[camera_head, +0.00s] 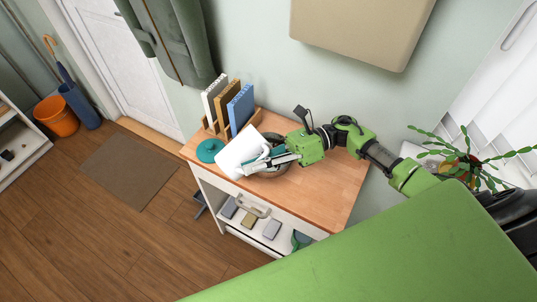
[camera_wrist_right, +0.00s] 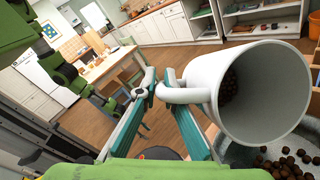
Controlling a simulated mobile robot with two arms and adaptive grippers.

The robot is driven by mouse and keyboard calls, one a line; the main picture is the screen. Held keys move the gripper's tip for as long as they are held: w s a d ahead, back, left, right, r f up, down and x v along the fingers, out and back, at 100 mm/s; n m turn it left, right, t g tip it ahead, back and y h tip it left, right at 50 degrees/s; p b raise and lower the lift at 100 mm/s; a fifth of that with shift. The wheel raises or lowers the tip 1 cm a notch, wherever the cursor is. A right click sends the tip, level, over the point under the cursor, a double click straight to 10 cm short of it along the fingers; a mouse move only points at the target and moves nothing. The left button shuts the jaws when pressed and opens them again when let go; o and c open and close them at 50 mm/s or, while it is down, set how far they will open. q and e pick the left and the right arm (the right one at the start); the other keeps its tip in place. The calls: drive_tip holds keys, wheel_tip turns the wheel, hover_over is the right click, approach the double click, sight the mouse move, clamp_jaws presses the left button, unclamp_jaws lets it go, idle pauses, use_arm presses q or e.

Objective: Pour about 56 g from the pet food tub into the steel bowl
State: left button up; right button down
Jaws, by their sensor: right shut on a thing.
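The pet food tub is a white container with a handle (camera_head: 238,154); it is tipped well over above the cabinet top. In the right wrist view the tub (camera_wrist_right: 262,90) shows its open mouth, with brown kibble (camera_wrist_right: 230,86) inside. My right gripper (camera_head: 292,158) is shut on the tub's handle; its fingers also show in the wrist view (camera_wrist_right: 158,92). The steel bowl (camera_wrist_right: 240,155) is below the tub, partly cut off by the frame, with brown pieces (camera_wrist_right: 290,160) in it. In the head view the bowl is mostly hidden behind the tub and gripper. My left gripper is not seen.
A round teal object (camera_head: 209,150) lies on the wooden cabinet top (camera_head: 325,185), left of the tub. Upright books (camera_head: 240,106) stand at the back left. The right part of the top is clear. A beige cabinet (camera_head: 362,28) hangs on the wall above.

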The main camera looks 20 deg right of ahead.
sight(267, 152)
drive_tip(key=shift+d+r+y, duration=0.25)
drive_tip(key=shift+r+y, duration=0.25)
drive_tip(key=shift+r, duration=0.1)
drive_tip(key=y+b, duration=0.1)
drive_tip(key=b, duration=0.1)
drive_tip(key=d+r+y+b, duration=0.1)
drive_tip(key=b, duration=0.2)
drive_tip(key=d+m+y+b, duration=0.1)
drive_tip(key=b, duration=0.1)
drive_tip(key=shift+w+d+r, duration=0.2)
drive_tip(key=shift+w+r, duration=0.05)
drive_tip(key=shift+r, duration=0.1)
drive_tip(key=shift+d+r+y+b, duration=0.1)
drive_tip(key=shift+r+y+b, duration=0.2)
drive_tip(key=shift+b, duration=0.15)
drive_tip(key=shift+r, duration=0.15)
drive_tip(key=shift+w+d, duration=0.1)
drive_tip(key=shift+w, duration=0.05)
drive_tip(key=shift+d+y+b, duration=0.15)
drive_tip(key=shift+y+b, duration=0.15)
drive_tip(key=shift+b, duration=0.05)
drive_tip(key=shift+r, duration=0.15)
drive_tip(key=shift+d+b, duration=0.15)
drive_tip(key=shift+b, duration=0.15)
